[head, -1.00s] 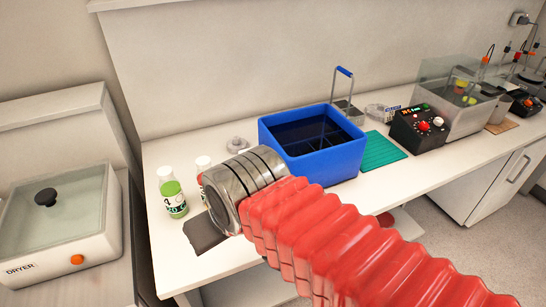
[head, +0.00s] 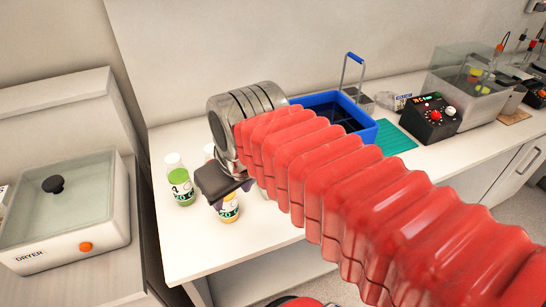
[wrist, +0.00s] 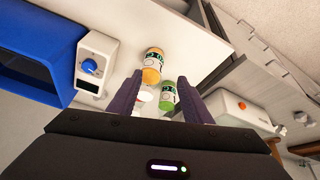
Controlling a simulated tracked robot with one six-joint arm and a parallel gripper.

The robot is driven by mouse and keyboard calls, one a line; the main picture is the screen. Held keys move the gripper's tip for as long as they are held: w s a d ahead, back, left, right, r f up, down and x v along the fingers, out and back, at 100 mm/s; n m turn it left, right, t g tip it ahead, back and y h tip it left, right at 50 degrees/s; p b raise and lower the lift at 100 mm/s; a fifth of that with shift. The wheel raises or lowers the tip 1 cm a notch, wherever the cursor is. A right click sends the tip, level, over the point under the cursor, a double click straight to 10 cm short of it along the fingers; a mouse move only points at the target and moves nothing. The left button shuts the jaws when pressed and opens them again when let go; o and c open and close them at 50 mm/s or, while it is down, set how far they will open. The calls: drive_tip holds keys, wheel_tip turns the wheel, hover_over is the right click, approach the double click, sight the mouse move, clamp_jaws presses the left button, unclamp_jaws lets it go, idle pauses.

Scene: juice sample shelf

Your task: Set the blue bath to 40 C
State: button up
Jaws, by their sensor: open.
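The blue bath (head: 366,133) sits on the white bench, partly hidden behind my red arm in the head view. Its blue wall also shows at the left in the wrist view (wrist: 38,60). Beside it in the wrist view is a white control box with a blue knob (wrist: 89,66) and a small dark display (wrist: 88,88) that I cannot read. My gripper (wrist: 160,77) is open and empty, its purple fingers apart, with the knob left of them. In the head view my gripper (head: 226,190) hangs over the bench's left part; the control box is hidden there.
A green bottle (head: 180,182) and an orange bottle (head: 230,208) stand close to my gripper. A black control box with a red knob (head: 431,118) and a green mat (head: 394,138) are right of the bath. The dryer (head: 66,215) is at the left.

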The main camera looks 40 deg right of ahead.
drive_tip(key=w+d+r+n+g, duration=0.1)
drive_tip(key=w+d+r, duration=0.1)
drive_tip(key=d, duration=0.3)
drive_tip(key=w+d+r+n+g, duration=0.1)
drive_tip(key=w+d+g, duration=0.1)
drive_tip(key=w+d, duration=0.2)
drive_tip(key=w+d+r+n+g+h, duration=0.1)
drive_tip(key=w+d+r, duration=0.1)
drive_tip(key=d, duration=0.5)
drive_tip(key=shift+w+r, duration=0.35)
drive_tip(key=shift+w, duration=0.35)
drive_tip(key=shift+f, duration=0.1)
drive_tip(key=f, duration=0.4)
drive_tip(key=d+f, duration=0.1)
drive_tip(key=f, duration=0.4)
drive_tip(key=d+f, duration=0.1)
drive_tip(key=f, duration=0.3)
drive_tip(key=shift+w+f, duration=0.25)
drive_tip(key=shift+w, duration=0.05)
drive_tip(key=shift+c, duration=0.3)
